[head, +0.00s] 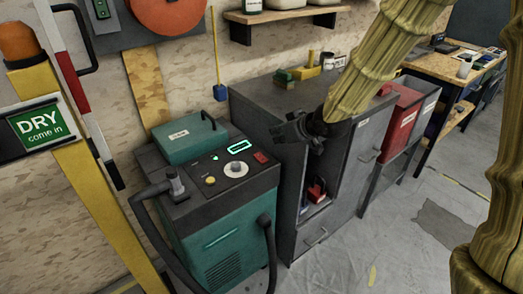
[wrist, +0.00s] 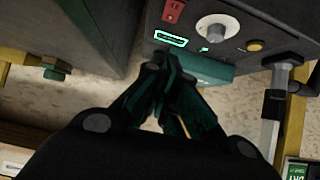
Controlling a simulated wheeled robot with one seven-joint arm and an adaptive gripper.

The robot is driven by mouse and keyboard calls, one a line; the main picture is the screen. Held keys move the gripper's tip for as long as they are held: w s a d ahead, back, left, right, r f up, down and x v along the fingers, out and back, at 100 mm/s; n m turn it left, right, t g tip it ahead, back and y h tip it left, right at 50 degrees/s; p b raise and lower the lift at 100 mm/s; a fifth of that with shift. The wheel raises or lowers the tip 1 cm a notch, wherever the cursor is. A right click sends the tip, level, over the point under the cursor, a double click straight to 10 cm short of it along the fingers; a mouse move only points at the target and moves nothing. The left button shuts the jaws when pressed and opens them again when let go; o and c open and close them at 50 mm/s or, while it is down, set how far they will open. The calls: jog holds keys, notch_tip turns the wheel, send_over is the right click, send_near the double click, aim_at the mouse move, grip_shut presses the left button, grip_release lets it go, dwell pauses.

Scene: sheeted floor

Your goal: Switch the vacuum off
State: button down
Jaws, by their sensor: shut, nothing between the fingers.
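The vacuum (head: 225,240) is a green and dark grey machine with a sloped control panel. The panel carries a red switch (head: 261,157), a pale dial (head: 236,169), a yellow button (head: 210,181) and a lit green display (head: 240,146). In the wrist view the red switch (wrist: 172,12), dial (wrist: 217,28) and lit display (wrist: 171,39) show at the top. My gripper (head: 280,132) is shut and empty, up and right of the panel in the head view. Its fingertips (wrist: 158,62) appear just below the display in the wrist view. Contact is not visible.
A grey cabinet (head: 262,103) with an open compartment stands right of the vacuum. A green case (head: 184,138) sits on the vacuum's back. A black hose (head: 270,255) loops at its front. A yellow post (head: 85,190) with a "DRY come in" sign stands left. Floor (head: 400,245) at right is mostly clear.

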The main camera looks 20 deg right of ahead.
dwell(0.3)
send_over(262, 156)
jog(key=f, duration=0.6)
jog(key=shift+s+a+f, duration=0.1)
jog(key=shift+s+f, duration=0.05)
jog(key=shift+s, duration=0.1)
notch_tip(262, 156, down, 2)
jog(key=shift+f, duration=0.1)
jog(key=shift+w+f, duration=0.15)
jog(key=shift+f, duration=0.7)
jog(key=shift+r+p, duration=0.15)
jog(key=shift+p, duration=0.25)
